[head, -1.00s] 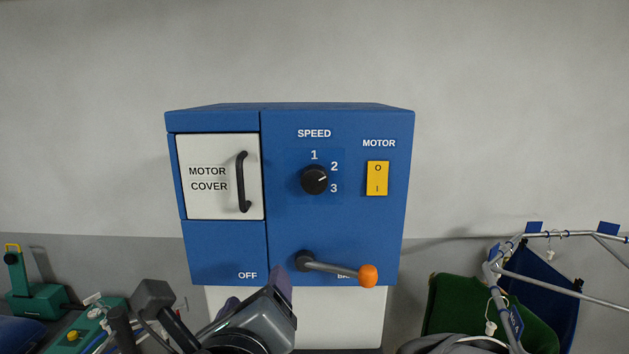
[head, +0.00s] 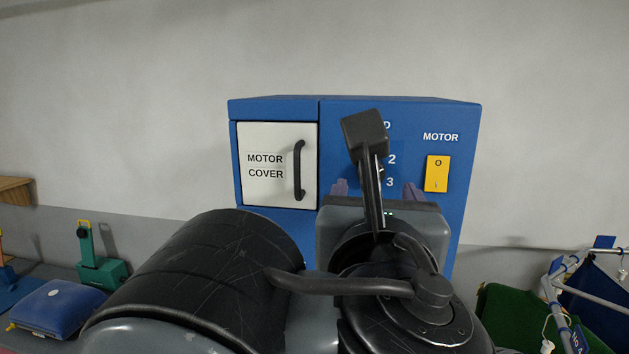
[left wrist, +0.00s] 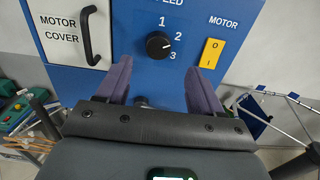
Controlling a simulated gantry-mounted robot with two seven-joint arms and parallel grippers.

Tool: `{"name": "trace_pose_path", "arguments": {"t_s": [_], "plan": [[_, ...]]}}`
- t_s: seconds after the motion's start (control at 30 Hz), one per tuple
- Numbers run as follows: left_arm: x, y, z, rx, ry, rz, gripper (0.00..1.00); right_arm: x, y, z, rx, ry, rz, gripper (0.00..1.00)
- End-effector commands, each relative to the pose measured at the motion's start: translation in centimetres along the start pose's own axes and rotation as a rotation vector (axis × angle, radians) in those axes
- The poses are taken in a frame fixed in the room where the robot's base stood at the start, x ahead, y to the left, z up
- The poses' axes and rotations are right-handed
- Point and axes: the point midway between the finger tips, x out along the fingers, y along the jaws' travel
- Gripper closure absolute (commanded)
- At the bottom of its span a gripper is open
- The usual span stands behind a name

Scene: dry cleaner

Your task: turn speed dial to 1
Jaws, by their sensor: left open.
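The speed dial (left wrist: 159,45) is a round black knob on the blue machine panel, with 1, 2 and 3 printed around it. Its white mark points right, around the 2 and 3 side; I cannot tell the exact setting. In the head view my arm and gripper hide most of the dial. My left gripper (head: 375,188) is open and empty in front of the panel. In the left wrist view its two purple fingers (left wrist: 158,65) stand left and right, slightly below the dial, with the dial between their lines and apart from both. My right gripper is out of view.
Right of the dial is the yellow motor switch (head: 437,174). Left is the white motor cover (head: 277,165) with a black handle (head: 299,170). The lever below is mostly hidden by my gripper.

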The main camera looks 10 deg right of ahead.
Motion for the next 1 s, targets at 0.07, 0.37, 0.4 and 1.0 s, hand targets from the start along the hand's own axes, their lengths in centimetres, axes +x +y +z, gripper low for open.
{"name": "trace_pose_path", "arguments": {"t_s": [0.07,0.37,0.4,1.0], "plan": [[1.0,0.5,0.2,0.004,-0.003,0.01,0.33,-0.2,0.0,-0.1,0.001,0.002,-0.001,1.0],[4.5,0.4,0.3,-0.003,-0.001,0.006,0.33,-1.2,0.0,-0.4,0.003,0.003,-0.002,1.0],[4.9,0.4,0.2,-0.003,0.0,0.006,0.33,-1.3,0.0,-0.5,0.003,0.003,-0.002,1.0],[6.7,0.3,0.0,-0.005,-0.002,0.004,0.33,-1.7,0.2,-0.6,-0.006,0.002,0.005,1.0]]}}
